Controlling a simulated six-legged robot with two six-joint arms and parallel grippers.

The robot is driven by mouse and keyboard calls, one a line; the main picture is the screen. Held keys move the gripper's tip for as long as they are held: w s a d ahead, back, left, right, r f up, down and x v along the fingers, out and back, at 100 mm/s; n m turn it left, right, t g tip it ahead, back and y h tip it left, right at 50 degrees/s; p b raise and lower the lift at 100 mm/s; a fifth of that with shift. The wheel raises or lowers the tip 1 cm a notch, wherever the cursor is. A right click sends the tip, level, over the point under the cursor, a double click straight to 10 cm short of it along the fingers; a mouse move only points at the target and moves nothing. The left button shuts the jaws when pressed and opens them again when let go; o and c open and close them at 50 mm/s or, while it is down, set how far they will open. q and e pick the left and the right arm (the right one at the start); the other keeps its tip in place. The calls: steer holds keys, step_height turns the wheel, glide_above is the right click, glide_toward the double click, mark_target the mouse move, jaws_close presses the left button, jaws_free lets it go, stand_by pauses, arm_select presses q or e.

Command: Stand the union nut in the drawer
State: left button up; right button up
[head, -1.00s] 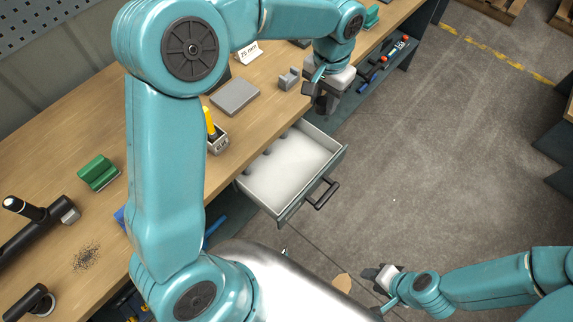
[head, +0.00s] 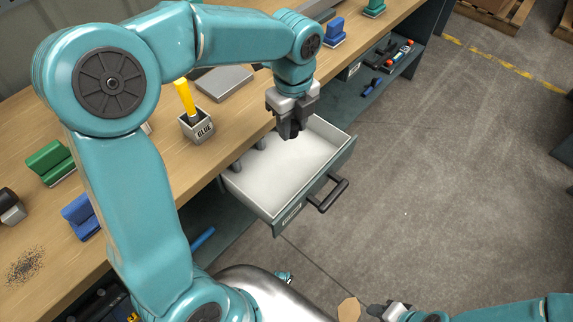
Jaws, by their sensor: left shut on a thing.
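The drawer (head: 275,180) is pulled open from under the bench, with a pale, mostly bare floor and a black handle on its front. My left gripper (head: 290,130) points down above the back part of the drawer. It is shut on a dark thing, probably the union nut, which is mostly hidden between the dark fingers and hard to tell from them. My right gripper (head: 382,309) is low at the bottom edge, over the floor and away from the drawer; its fingers are too unclear to read.
Small dark grey pieces (head: 262,143) are at the drawer's back left. On the bench stand a glue holder (head: 198,126) with a yellow-topped thing, a grey plate (head: 223,82), and green (head: 50,162) and blue (head: 80,216) blocks. A lower shelf (head: 365,88) holds tools.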

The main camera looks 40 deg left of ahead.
mark_target(291, 172)
arm_select(q)
step_height(291, 172, down, 16)
steer(key=b, duration=0.2)
steer(key=shift+w+b, duration=0.1)
steer(key=shift+b, duration=0.25)
steer(key=shift+r, duration=0.1)
steer(key=o, duration=1.1)
